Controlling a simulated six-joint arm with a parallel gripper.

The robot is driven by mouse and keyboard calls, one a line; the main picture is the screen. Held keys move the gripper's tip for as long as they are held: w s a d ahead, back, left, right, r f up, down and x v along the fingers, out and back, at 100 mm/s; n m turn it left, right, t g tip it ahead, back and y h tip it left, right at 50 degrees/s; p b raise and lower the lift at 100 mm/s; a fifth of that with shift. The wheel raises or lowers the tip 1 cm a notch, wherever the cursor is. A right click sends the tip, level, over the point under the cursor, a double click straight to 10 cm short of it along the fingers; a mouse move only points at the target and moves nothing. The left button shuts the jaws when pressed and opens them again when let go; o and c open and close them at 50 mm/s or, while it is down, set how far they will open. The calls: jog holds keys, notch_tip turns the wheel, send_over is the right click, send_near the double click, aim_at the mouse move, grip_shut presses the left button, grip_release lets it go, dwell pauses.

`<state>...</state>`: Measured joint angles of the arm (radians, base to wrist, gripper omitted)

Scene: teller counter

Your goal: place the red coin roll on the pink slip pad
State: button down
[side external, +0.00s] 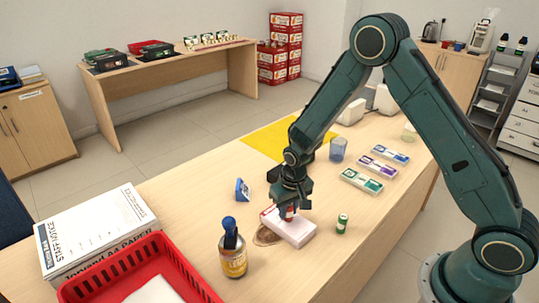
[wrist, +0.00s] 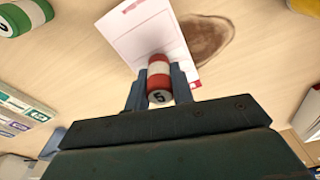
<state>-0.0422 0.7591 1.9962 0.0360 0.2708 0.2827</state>
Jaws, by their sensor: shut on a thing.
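The red coin roll (wrist: 159,80), red with a white band, stands between the fingers of my gripper (wrist: 160,88). It also shows in the side external view (side external: 289,212), low between the fingertips. My gripper (side external: 290,205) is shut on it. The pink slip pad (side external: 296,231) lies on the counter directly under the gripper, and it shows as a pale sheet with pink edging in the wrist view (wrist: 140,32). The roll is over or on the pad's top; I cannot tell whether its lower end touches.
A green coin roll (side external: 342,223) stands right of the pad.

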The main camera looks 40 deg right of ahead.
aim_at(291, 207)
jog(key=shift+f, duration=0.1)
jog(key=c, duration=1.2)
grip_release()
jog(key=r, duration=0.3)
jog(key=s+r, duration=0.1)
jog(key=r, duration=0.7)
jog(key=shift+s+a+r, duration=0.15)
jog(key=shift+a+r, duration=0.05)
jog(key=shift+r, duration=0.4)
